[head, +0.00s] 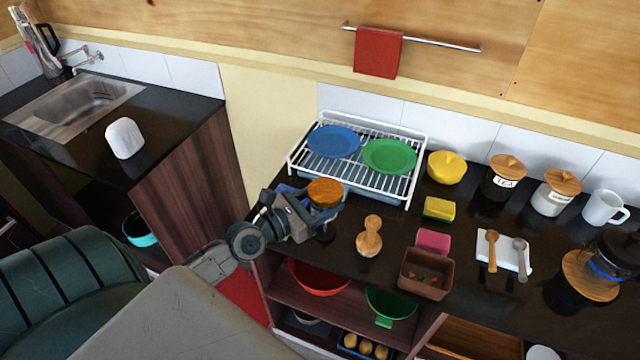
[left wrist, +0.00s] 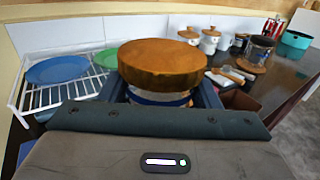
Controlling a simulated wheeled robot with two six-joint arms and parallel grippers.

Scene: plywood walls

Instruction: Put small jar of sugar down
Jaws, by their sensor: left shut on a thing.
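My left gripper (head: 312,205) is shut on a small jar (head: 325,191) with a round orange-brown lid. The jar is at the left end of the dark counter (head: 390,215), in front of the dish rack. In the left wrist view its lid (left wrist: 163,64) hides most of the glass body between the blue fingers. I cannot tell whether its bottom touches the counter. My right gripper is not in view.
A white dish rack (head: 420,150) with blue and green plates stands behind the jar. A wooden pestle-like object (head: 369,236) stands to its right. A brown box (head: 424,274), a pink sponge (head: 433,240) and a yellow sponge (head: 439,208) are farther right. Lidded canisters (head: 505,178) line the back.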

